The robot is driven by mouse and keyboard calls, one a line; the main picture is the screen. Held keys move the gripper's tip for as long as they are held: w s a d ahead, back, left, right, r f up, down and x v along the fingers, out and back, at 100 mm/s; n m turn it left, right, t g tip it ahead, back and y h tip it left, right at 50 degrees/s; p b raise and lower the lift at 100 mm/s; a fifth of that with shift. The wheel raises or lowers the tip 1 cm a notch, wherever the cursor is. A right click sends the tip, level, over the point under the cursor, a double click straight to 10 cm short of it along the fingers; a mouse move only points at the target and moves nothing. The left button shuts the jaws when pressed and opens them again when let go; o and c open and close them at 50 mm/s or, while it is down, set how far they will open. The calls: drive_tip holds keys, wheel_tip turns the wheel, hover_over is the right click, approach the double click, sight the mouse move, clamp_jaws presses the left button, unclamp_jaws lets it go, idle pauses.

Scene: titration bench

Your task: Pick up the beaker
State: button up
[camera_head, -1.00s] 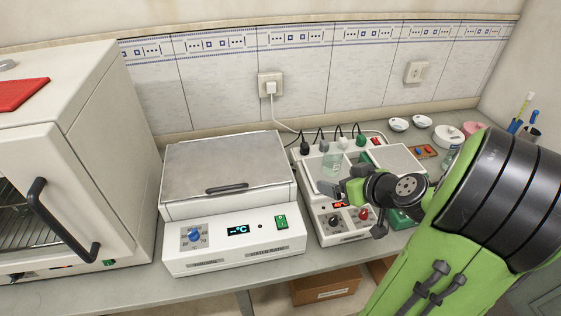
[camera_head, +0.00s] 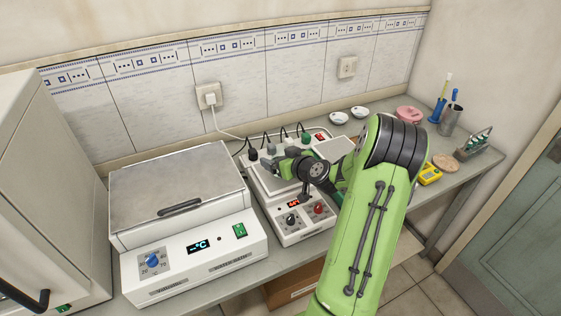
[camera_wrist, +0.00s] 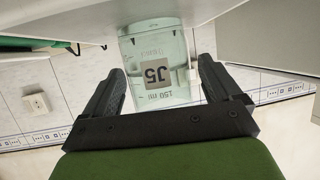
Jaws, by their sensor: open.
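My gripper (camera_wrist: 160,78) is open, with one dark finger on each side of the beaker. Gaps show between the fingers and the glass. In the head view my gripper (camera_head: 278,163) is over the white hotplate unit (camera_head: 292,235), and I cannot make out the beaker behind it.
A water bath (camera_head: 190,240) with a closed metal lid stands left of the hotplate unit. A white oven (camera_head: 45,190) is at far left. White dishes (camera_head: 359,112), a pink container (camera_head: 408,114) and a yellow device (camera_head: 430,174) lie to the right. Cables run behind the hotplate unit.

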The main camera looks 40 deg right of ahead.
sight(276, 147)
drive_tip(key=shift+x, duration=0.85)
drive_tip(key=shift+s+a, duration=0.1)
drive_tip(key=shift+s, duration=0.05)
drive_tip(key=shift+c, duration=0.4)
drive_tip(key=c, duration=1.1)
drive_tip(key=shift+o, duration=0.2)
drive_tip(key=shift+r, duration=0.1)
drive_tip(key=shift+r, duration=1.5)
drive_tip(key=shift+s+r, duration=0.2)
drive_tip(key=shift+s, duration=0.05)
drive_tip(key=s+a+b, duration=0.2)
drive_tip(key=s+b, duration=0.1)
drive_tip(key=s, duration=1.4)
drive_tip(key=shift+a, duration=0.35)
